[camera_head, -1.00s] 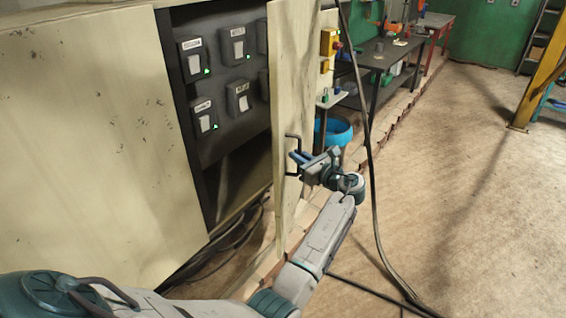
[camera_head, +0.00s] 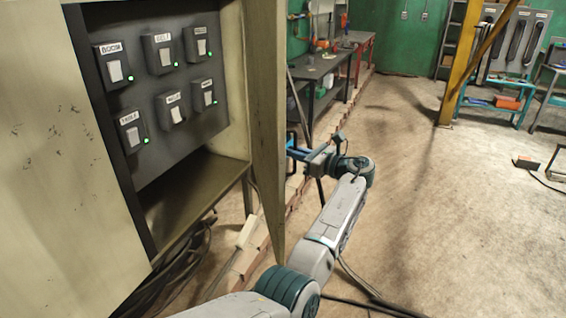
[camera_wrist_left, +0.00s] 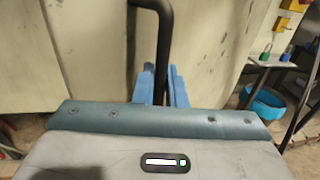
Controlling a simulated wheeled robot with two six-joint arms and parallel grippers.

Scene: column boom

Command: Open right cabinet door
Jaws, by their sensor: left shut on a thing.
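The right cabinet door (camera_head: 267,120) is a cream panel that stands swung open, seen nearly edge-on in the head view. The cabinet's dark inner panel (camera_head: 185,135) shows several labelled switches with green lights. My left gripper (camera_head: 292,150) is at the outer face of the door. In the left wrist view its blue fingers (camera_wrist_left: 160,85) are shut on the black door handle (camera_wrist_left: 163,25), a bent bar. In the head view the handle is mostly hidden by the door and gripper. My right gripper is not in view.
The left cabinet door (camera_head: 45,160) is closed. A low brick edge (camera_head: 235,275) and cables (camera_head: 165,270) lie below the cabinet. A workbench (camera_head: 320,65) stands behind the door. A yellow post (camera_head: 455,75) stands farther right. The floor (camera_head: 430,220) between is largely clear.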

